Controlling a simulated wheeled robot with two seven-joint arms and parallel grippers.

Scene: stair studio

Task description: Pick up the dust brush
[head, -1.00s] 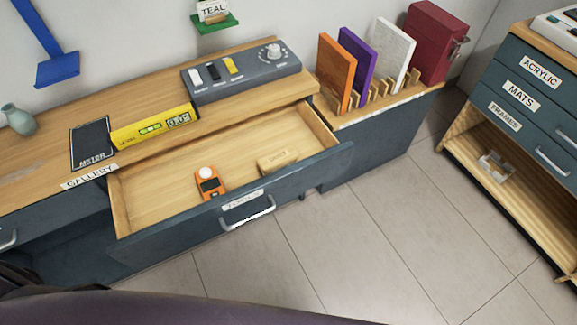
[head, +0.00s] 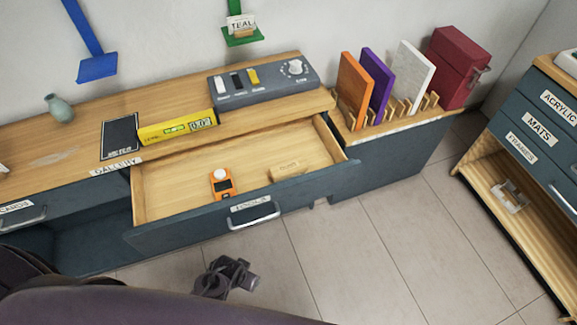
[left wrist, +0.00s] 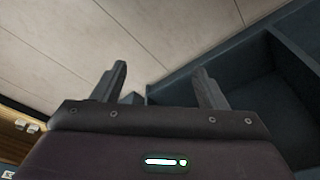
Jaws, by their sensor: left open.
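A small light-wood block with a blurred label, which looks like the dust brush (head: 290,168), lies in the right part of the open drawer (head: 160,195). No bristles can be made out. My left gripper (left wrist: 158,85) shows in the left wrist view with its two dark fingers apart and nothing between them. That view shows floor tiles and a dark cabinet recess, not the brush. In the head view a dark gripper-like part of mine (head: 226,278) is low in front of the drawer, apart from the brush. My right gripper cannot be made out.
An orange meter (head: 222,184) lies in the drawer left of the block. The drawer front (head: 300,192) with its handle stands out over the floor. A yellow level (head: 178,128) and a grey control box (head: 262,82) sit on the counter. Floor ahead is clear.

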